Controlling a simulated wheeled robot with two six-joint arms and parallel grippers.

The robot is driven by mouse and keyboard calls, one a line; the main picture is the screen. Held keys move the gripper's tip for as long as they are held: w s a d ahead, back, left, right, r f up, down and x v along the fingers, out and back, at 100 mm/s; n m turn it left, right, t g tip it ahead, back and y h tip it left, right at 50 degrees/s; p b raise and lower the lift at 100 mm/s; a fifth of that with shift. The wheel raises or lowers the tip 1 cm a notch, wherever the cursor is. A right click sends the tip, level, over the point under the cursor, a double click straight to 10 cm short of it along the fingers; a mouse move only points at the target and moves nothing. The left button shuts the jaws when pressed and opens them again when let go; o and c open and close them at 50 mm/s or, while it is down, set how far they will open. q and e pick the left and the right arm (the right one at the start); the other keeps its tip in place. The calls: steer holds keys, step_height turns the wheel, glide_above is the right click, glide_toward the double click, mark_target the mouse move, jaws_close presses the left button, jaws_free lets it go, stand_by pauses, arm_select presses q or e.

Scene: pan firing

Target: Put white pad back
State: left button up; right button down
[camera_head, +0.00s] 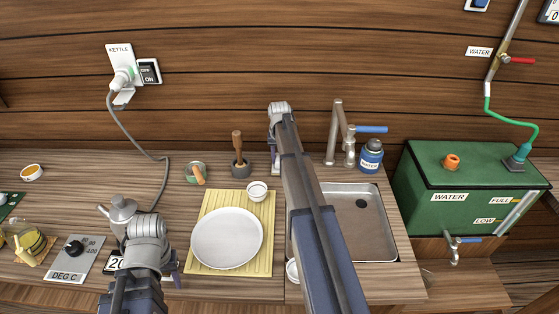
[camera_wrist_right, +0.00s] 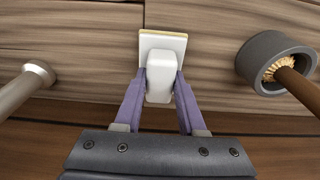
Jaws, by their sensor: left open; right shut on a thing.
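The white pad (camera_wrist_right: 163,42) shows in the right wrist view as a white grip block with a flat, cream-edged plate at its far end. My right gripper (camera_wrist_right: 163,78) is shut on the white block, with one finger on each side. The plate is at or just above the wooden counter; I cannot tell if it touches. In the head view my right arm hides most of the pad, and a bit of the gripper (camera_head: 275,160) shows at the back of the counter, left of the tap. My left gripper (camera_head: 173,268) is open, mostly hidden under its wrist, left of the plate.
A mortar holding a brush (camera_wrist_right: 262,62) stands right of the pad in the wrist view; the tap base (camera_wrist_right: 38,73) is left. A white plate (camera_head: 227,238) lies on a bamboo mat (camera_head: 262,205). The sink (camera_head: 372,235) and green water tank (camera_head: 440,190) are to the right.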

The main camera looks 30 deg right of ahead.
arm_select(q)
steer(key=shift+f, duration=0.2)
arm_select(e)
steer(key=shift+f, duration=0.2)
steer(key=c, duration=0.5)
jaws_free()
arm_select(q)
steer(key=shift+r, duration=0.1)
arm_select(e)
steer(key=shift+r, duration=0.15)
steer(key=r+p, duration=0.5)
steer(key=s+r+p, duration=0.1)
steer(key=r+p, duration=0.1)
steer(key=shift+r, duration=0.35)
arm_select(q)
step_height(320, 180, up, 8)
steer(key=shift+f, duration=0.2)
arm_select(e)
steer(key=shift+f, duration=0.1)
